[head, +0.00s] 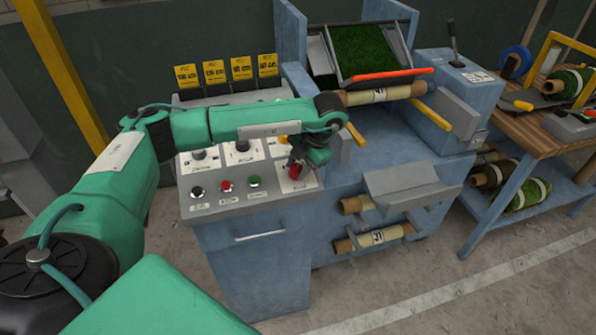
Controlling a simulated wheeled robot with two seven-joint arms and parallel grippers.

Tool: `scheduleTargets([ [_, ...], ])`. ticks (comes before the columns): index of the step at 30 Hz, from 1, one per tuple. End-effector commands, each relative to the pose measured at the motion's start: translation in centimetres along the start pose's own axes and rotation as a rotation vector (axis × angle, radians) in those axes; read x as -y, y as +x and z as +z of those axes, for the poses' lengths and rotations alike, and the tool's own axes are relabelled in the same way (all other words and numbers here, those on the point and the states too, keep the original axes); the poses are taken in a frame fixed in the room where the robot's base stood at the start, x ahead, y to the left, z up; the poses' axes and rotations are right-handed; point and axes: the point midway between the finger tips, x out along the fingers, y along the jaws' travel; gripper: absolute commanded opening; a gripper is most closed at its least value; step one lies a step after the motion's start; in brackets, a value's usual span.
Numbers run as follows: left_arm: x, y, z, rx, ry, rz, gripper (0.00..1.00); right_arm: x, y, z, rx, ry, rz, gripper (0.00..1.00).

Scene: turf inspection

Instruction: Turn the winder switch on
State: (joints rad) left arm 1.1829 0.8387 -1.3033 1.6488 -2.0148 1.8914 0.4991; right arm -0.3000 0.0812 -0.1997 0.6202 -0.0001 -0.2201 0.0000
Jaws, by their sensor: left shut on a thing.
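The control panel (242,203) is a light sloped face on the blue machine, with knobs in its upper row and buttons in its lower row. My left gripper (297,168) points down at the panel's lower right corner. It is shut on a small red switch (294,172) there, which is partly hidden by the fingers. The label below this switch is too small to read, and its turned position cannot be made out. A black button (197,192), a red button (226,186) and a green button (254,181) sit to its left. My right gripper is out of view.
Several yellow cards (241,68) stand behind the panel. A turf tray (364,52) and a cardboard roll (380,95) with an orange bar are to the right. A yellow handle (356,134) juts out near my wrist. A wooden bench (530,137) stands at far right.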

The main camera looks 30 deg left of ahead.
Motion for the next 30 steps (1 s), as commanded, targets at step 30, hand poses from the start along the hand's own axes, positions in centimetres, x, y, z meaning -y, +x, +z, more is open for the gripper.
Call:
scheduleTargets([
  [30, 0.0, -0.2, 0.0, 0.004, 0.183, 0.066, 0.45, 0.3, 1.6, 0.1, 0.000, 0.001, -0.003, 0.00],
])
